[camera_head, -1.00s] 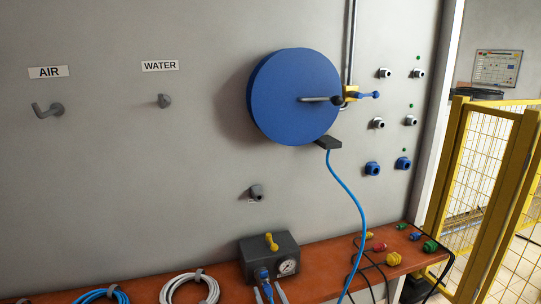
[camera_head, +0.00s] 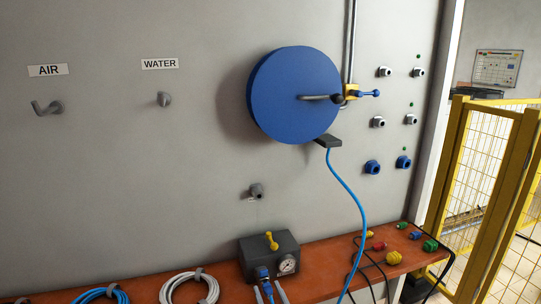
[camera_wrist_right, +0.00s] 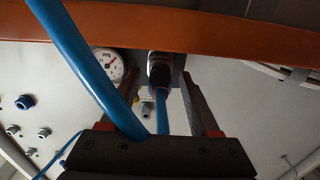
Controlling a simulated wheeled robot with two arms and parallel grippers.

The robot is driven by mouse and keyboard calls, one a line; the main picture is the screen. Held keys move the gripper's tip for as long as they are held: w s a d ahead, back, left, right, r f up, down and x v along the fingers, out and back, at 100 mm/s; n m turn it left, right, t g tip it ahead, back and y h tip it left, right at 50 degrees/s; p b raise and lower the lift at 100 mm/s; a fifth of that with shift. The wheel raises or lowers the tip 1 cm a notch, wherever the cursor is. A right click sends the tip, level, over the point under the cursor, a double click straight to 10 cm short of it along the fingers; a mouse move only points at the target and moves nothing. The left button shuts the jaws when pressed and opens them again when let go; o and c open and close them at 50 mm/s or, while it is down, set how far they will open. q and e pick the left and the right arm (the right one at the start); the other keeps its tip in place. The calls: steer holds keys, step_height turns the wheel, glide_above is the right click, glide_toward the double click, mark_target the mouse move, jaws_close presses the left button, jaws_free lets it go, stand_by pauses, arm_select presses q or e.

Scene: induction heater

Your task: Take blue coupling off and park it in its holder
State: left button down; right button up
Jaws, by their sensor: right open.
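The blue coupling (camera_head: 262,273) sits on the front of the grey box with a gauge, on the orange bench. It also shows in the right wrist view (camera_wrist_right: 159,88), with a blue hose leading from it toward my gripper. My right gripper (camera_wrist_right: 160,78) is open, with one finger on each side of the coupling and hose; I see gaps beside the coupling. In the head view only the fingertips of my right gripper (camera_head: 270,292) show at the bottom edge. Which fitting is the coupling's holder is not clear. My left gripper is not in view.
A thick blue hose (camera_wrist_right: 80,65) crosses close in front of the right wrist camera. A blue disc (camera_head: 293,96) hangs on the wall. Blue wall fittings (camera_head: 372,168) are at the right. Coiled hoses (camera_head: 190,288) and small coloured connectors (camera_head: 416,236) lie along the bench.

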mark_target(270, 297)
jaws_close()
stand_by(1.2)
steer(key=shift+s, duration=0.1)
steer(key=shift+p+v, duration=0.5)
steer(key=shift+v, duration=2.35)
